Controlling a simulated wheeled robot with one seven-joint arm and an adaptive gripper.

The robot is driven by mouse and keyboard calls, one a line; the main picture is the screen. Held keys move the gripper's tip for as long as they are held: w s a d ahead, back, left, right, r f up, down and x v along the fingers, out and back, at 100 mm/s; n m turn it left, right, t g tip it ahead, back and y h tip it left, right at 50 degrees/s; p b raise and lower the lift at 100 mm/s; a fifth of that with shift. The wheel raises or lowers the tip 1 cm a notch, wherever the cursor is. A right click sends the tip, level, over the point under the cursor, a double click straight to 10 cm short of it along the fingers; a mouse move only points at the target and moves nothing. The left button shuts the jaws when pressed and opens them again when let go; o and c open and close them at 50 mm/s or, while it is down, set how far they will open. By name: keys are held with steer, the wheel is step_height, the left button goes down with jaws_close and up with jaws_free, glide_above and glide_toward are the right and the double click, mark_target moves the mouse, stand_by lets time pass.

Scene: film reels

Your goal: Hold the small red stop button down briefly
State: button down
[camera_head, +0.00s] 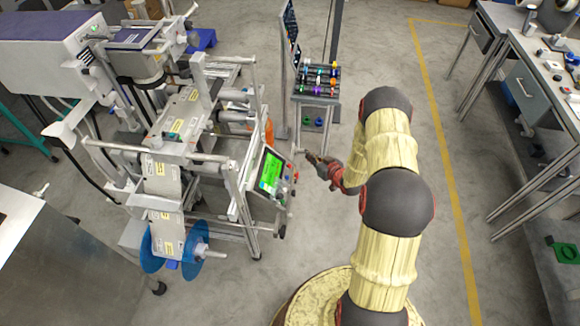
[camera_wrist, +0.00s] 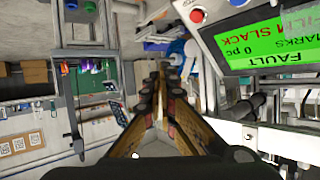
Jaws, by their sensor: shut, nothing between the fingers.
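The machine's control panel has a green-lit screen (camera_head: 270,174). In the wrist view the screen (camera_wrist: 262,58) reads "FAULT" and "FILM SLACK", upside down. Small red controls (camera_head: 294,177) sit along the panel's right edge in the head view. A round red button (camera_wrist: 197,15) shows beside the screen in the wrist view; I cannot tell for sure that it is the stop button. My gripper (camera_head: 309,156) is shut and empty, just right of the panel and apart from it. In the wrist view the closed fingertips (camera_wrist: 160,78) lie below and left of the red button.
The film machine (camera_head: 165,180) with blue reels (camera_head: 168,248) fills the left. A small stand (camera_head: 317,85) with coloured items is behind my gripper. Workbenches (camera_head: 535,70) stand at the right. The floor between the machine and the yellow line (camera_head: 440,130) is mostly clear around my arm.

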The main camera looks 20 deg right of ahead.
mark_target(289, 166)
steer(key=shift+w+a+f+b, duration=0.55)
steer(key=shift+a+f+b, duration=0.15)
steer(key=shift+a+f, duration=0.25)
steer(key=shift+w+a+f+b, duration=0.55)
steer(key=shift+a+f+b, duration=0.2)
steer(key=shift+f, duration=0.35)
steer(key=shift+w+a+f+b, duration=0.55)
steer(key=shift+a+f+b, duration=0.2)
steer(key=shift+f, duration=0.25)
steer(key=shift+a, duration=0.1)
steer(key=shift+w+a+f, duration=0.15)
steer(key=shift+a+f, duration=0.05)
steer(key=shift+f, duration=0.05)
steer(key=shift+w+a+f+b, duration=0.25)
steer(key=shift+f+b, duration=0.1)
steer(key=shift+b, duration=0.2)
steer(key=shift+s+r, duration=0.1)
stand_by(1.0)
steer(key=shift+s+d+r+p, duration=0.3)
steer(key=shift+d+r+p, duration=0.1)
steer(key=shift+d+r, duration=0.15)
steer(key=shift+r, duration=0.1)
